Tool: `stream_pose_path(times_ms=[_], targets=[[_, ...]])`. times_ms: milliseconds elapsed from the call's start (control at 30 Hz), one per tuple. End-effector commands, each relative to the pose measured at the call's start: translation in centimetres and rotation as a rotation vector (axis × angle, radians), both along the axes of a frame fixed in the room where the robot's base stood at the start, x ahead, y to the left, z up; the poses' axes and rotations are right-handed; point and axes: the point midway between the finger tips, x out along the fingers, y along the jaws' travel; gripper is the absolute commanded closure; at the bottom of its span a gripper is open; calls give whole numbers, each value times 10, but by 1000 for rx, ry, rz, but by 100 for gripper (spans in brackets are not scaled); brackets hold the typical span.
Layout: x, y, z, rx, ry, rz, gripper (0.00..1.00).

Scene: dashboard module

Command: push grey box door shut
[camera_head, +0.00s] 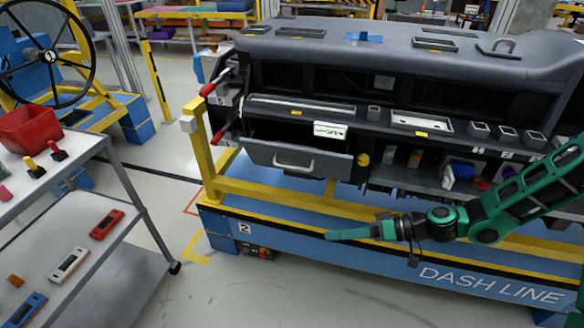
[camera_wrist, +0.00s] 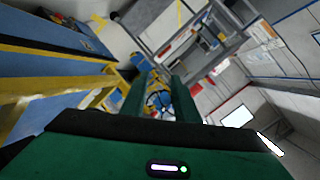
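The grey box door (camera_head: 270,155) is a flat grey panel with a pale handle (camera_head: 294,166), low on the left side of the dashboard. It leans outward, and a dark gap shows above it, so it stands open. My gripper (camera_head: 330,235) is below and to the right of the door, in front of the blue and yellow stand, apart from the door. In the wrist view its two green fingers (camera_wrist: 161,85) are spread with nothing between them. The door cannot be made out in the wrist view.
The dashboard (camera_head: 350,45) rests on a yellow frame (camera_head: 275,192) above a blue base (camera_head: 300,235). A yellow knob (camera_head: 363,159) sits at the door's right. A grey cart (camera_head: 75,195) with a red bin (camera_head: 30,127) stands at left. Open floor lies between cart and stand.

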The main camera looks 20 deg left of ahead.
Motion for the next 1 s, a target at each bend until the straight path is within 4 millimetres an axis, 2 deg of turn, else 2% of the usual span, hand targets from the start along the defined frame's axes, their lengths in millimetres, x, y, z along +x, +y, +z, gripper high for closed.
stream_pose_path(times_ms=[100, 333, 600, 833, 1000], targets=[[9, 28, 12, 141, -5, -49, 72], [39, 63, 45, 391, -15, -198, 72], [76, 70, 71, 577, -9, -376, 72], [87, 73, 77, 613, -9, -419, 72], [92, 92, 81, 612, -10, -416, 72]])
